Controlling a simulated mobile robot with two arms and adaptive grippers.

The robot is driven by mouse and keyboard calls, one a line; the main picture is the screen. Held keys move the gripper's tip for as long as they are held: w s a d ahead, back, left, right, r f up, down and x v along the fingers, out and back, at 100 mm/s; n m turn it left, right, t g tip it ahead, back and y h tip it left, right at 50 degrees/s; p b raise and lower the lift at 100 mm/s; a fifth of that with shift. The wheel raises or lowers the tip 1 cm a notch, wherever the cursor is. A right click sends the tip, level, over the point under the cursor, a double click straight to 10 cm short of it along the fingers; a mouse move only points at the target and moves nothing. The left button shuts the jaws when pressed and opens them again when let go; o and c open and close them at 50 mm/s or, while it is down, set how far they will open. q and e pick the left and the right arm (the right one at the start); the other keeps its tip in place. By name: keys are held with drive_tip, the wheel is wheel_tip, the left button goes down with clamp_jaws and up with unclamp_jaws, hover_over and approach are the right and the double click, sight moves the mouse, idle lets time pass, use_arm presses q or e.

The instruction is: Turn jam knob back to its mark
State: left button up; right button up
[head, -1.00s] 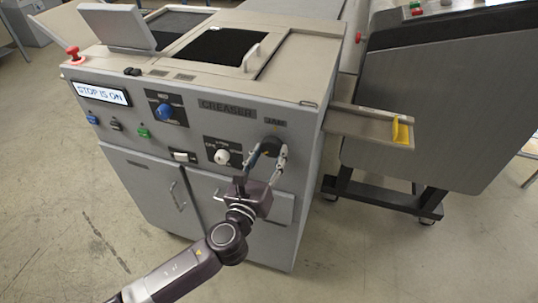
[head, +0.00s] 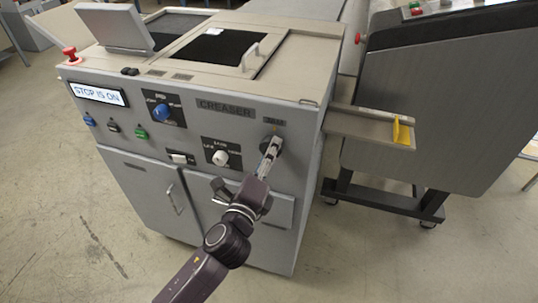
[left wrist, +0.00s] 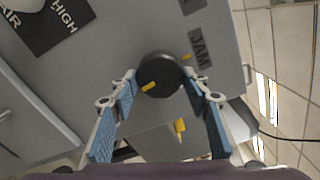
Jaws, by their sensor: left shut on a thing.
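The jam knob (head: 277,147) is a dark round knob on the right of the creaser's front panel, below the JAM label (head: 274,121). In the left wrist view the knob (left wrist: 162,72) carries a yellow pointer line on its lower-left side. A yellow mark (left wrist: 186,57) sits on the panel at the knob's upper right, towards the label, so line and mark lie on roughly opposite sides. My left gripper (head: 269,150) is shut on the knob; in the left wrist view its blue-padded fingers (left wrist: 161,82) flank it. My right gripper is not in view.
The creaser's display (head: 98,93) reads "STOP IS ON". A white knob (head: 220,157) and a blue knob (head: 163,112) are left of the jam knob. A red stop button (head: 71,54) is at the far left corner. A side tray (head: 365,124) juts out right.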

use_arm(q)
drive_tip(key=shift+a+n+p, duration=0.15)
drive_tip(key=shift+n+p, duration=1.55)
drive_tip(key=shift+n, duration=6.95)
drive_tip(key=shift+a+n+p, duration=0.1)
drive_tip(key=shift+n+p, duration=1.6)
drive_tip(key=shift+n, duration=6.95)
drive_tip(key=o, duration=1.2)
drive_tip(key=shift+w, duration=0.1)
drive_tip(key=shift+c, duration=0.2)
drive_tip(key=shift+r, duration=0.1)
